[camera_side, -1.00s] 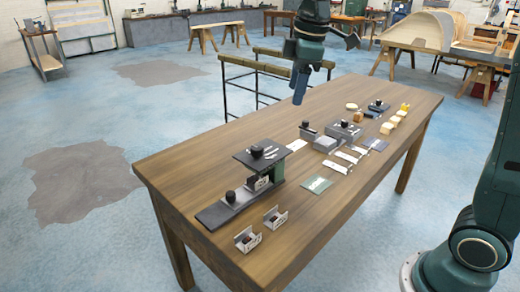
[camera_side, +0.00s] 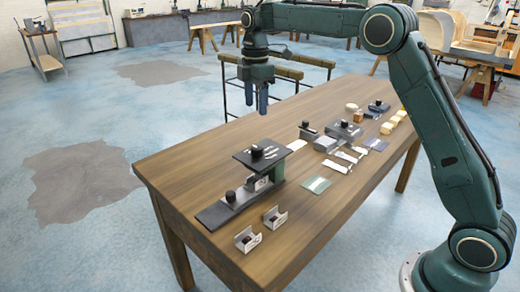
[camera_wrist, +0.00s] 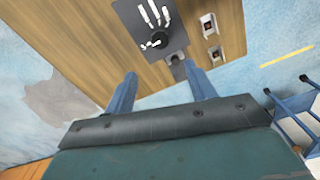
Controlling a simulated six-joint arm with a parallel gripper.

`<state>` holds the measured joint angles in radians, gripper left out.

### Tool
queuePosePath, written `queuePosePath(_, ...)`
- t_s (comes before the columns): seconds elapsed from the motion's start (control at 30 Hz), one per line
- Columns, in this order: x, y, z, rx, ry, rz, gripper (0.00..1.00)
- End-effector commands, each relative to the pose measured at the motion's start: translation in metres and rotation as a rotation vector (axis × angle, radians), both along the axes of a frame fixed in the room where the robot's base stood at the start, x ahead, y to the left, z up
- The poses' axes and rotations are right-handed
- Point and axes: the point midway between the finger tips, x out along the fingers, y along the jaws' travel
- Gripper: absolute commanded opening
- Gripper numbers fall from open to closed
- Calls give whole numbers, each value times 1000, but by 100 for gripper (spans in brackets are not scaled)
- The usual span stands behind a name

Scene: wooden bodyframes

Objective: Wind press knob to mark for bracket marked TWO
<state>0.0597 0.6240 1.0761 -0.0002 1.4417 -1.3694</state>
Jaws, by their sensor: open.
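The press stands at the near left of the wooden table (camera_side: 170,165). Its dark top plate (camera_side: 245,160) carries a black knob (camera_side: 257,152) with pale marks beside it. In the wrist view the knob (camera_wrist: 158,40) sits near white finger-like marks (camera_wrist: 152,12). A second black knob (camera_side: 231,197) is on the low dark base (camera_side: 215,213). Two small metal brackets (camera_side: 247,239) (camera_side: 275,217) lie in front; their lettering is too small to read. My gripper (camera_side: 256,108) is open and empty, pointing down above the table's far edge, behind and above the press.
A green card (camera_side: 316,184), white strips (camera_side: 343,160), grey blocks (camera_side: 325,142) and several wooden pieces (camera_side: 388,127) lie toward the table's right end. The table's left end is bare.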

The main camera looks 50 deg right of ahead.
Motion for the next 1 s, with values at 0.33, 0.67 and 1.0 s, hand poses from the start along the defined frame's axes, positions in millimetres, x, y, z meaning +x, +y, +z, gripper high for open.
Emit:
queuePosePath(0.33,-1,0,-9,1,2,-1,55)
queuePosePath(0.67,-1,0,-47,1,2,-2,55)
queuePosePath(1.0,-1,0,-99,1,2,-2,55)
